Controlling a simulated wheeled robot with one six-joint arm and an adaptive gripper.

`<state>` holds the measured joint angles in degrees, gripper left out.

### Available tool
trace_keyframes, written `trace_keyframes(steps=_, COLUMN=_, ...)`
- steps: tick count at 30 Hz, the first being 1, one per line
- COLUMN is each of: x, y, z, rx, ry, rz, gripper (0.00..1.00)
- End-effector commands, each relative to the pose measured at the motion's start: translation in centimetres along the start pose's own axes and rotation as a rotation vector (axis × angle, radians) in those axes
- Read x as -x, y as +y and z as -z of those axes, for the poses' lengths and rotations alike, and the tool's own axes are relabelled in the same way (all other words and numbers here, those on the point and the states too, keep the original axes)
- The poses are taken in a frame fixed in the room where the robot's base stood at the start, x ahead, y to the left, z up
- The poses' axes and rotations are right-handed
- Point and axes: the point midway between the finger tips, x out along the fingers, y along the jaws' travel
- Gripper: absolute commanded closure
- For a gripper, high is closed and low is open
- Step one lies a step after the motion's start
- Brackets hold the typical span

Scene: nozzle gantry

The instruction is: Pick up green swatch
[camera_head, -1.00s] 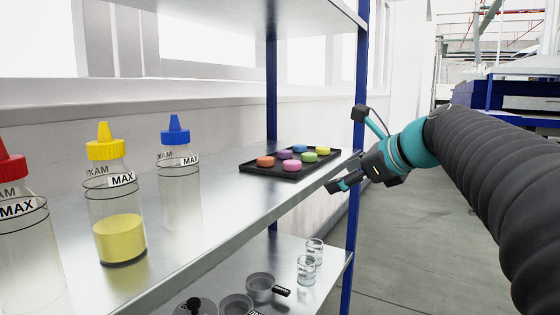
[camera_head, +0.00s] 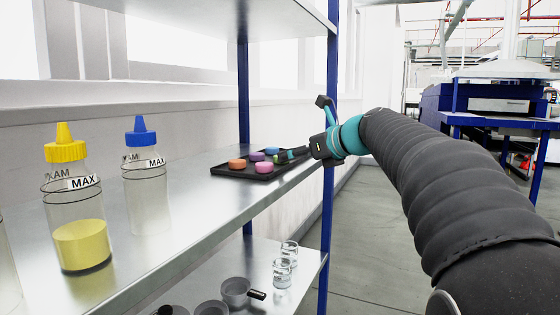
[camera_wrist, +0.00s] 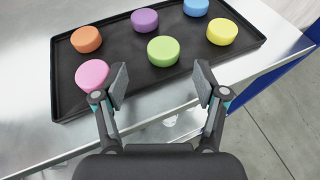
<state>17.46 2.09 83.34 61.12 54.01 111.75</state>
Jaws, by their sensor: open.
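The green swatch (camera_wrist: 163,51) is a round puck on a black tray (camera_wrist: 66,97) in the wrist view. My gripper (camera_wrist: 161,86) is open and empty, with its two fingertips apart at the tray's near edge. The green swatch lies ahead of the gap between the fingertips, and nothing is between them. In the head view my gripper (camera_head: 292,154) reaches over the tray (camera_head: 231,173) from the right. The green swatch (camera_head: 281,158) is partly hidden there by my gripper.
A pink swatch (camera_wrist: 92,74) lies close to the left fingertip. Orange (camera_wrist: 86,39), purple (camera_wrist: 144,21), blue (camera_wrist: 195,7) and yellow (camera_wrist: 222,32) swatches share the tray. A blue shelf post (camera_head: 328,200) stands beside my arm. Bottles (camera_head: 78,215) stand on the shelf's left.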

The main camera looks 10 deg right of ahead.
Motion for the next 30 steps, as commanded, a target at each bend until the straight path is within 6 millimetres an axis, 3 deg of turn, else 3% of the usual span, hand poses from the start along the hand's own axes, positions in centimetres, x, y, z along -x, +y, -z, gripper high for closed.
trace_keyframes(steps=5, x=-1.2, y=-0.2, z=-0.2, rx=0.0, ry=0.001, rz=-0.002, gripper=0.28)
trace_keyframes(steps=13, x=-4.8, y=-0.4, z=-0.6, rx=0.001, ry=0.001, rz=-0.002, gripper=0.28)
trace_keyframes(steps=21, x=-5.2, y=-0.5, z=-0.7, rx=0.0, ry=0.0, rz=0.001, gripper=0.28)
trace_keyframes(steps=27, x=-5.1, y=-0.5, z=-0.7, rx=0.001, ry=0.0, rz=0.0, gripper=0.78)
trace_keyframes(steps=30, x=-5.1, y=-0.5, z=-0.7, rx=0.001, ry=0.0, rz=0.0, gripper=0.82)
